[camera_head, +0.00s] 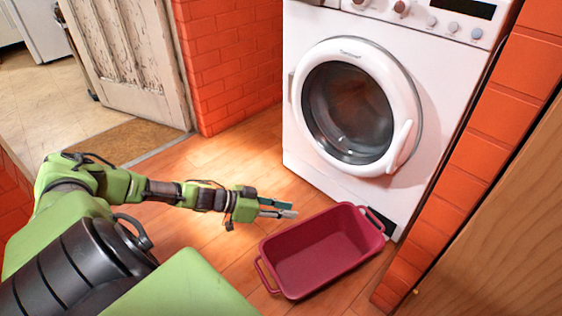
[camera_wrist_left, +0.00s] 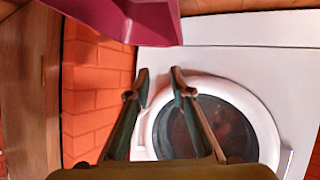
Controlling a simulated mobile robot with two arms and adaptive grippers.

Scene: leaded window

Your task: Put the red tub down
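The red tub (camera_head: 318,248), an empty dark-pink rectangular basin with a handle at each end, appears upright on the wooden floor in front of the washing machine. Part of the tub also shows at the top edge of the left wrist view (camera_wrist_left: 125,17). My left gripper (camera_head: 287,209) is just beyond the tub's upper-left rim in the head view, apart from its handles. In the left wrist view, its two fingers (camera_wrist_left: 160,76) stand apart with nothing between them. My right gripper is in neither view.
The white washing machine (camera_head: 305,150) with its round door shut stands behind the tub. A brick pillar (camera_head: 455,175) and a wooden panel (camera_head: 500,240) close off the right. Wooden floor (camera_head: 205,160) is clear left of the tub; a doormat (camera_head: 125,140) lies by the worn door.

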